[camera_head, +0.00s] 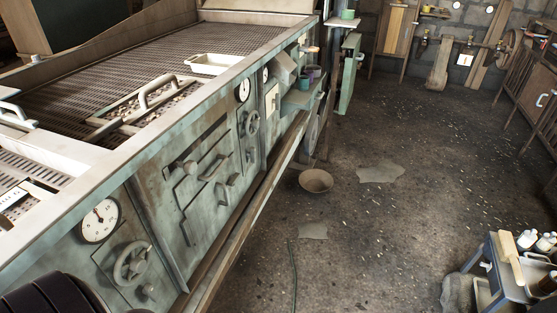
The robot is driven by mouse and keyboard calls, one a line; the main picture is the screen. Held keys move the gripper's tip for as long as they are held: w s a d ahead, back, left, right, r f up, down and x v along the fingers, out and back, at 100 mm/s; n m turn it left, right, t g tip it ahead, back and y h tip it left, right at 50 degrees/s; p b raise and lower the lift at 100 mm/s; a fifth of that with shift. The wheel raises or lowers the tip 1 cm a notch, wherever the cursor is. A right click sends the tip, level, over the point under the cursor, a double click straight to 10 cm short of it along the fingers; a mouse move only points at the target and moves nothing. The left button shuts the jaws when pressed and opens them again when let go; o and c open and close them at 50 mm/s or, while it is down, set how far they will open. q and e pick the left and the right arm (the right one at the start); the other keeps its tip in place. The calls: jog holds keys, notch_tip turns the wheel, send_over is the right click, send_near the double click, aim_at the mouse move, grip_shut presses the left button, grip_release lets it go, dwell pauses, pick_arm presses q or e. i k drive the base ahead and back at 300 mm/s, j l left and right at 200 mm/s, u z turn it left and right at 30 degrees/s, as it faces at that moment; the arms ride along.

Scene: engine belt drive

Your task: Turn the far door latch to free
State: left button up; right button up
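The side of the green-grey machine (165,255) carries a rusty door panel (195,215) with raised bars. Small latch-like fittings sit on it: one nearer, at the upper left (187,166), and one farther, at the lower right (229,184). Which one the task calls the far door latch, and whether it is turned, I cannot tell at this size. A handwheel (131,264) and a dial gauge (99,219) are nearer than the door. Neither of my grippers is in view. A dark ribbed rounded shape at the bottom left is possibly part of my arm.
A white tray (214,63) and a metal handle (150,93) lie on the machine's top. A shelf (302,98) juts out farther along. A bowl (316,181) is on the floor, and a small table (507,277) with bottles stands at the lower right. The middle floor is mostly clear.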

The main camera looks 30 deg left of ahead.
aim_at(233, 179)
jog(key=i+l+u, duration=0.1)
jog(key=i+u, duration=0.15)
jog(key=i, duration=0.25)
jog(key=i+l+u, duration=0.25)
jog(key=i, duration=0.3)
jog(key=i+l+u, duration=0.25)
jog(key=i, duration=0.2)
jog(key=i+j, duration=0.05)
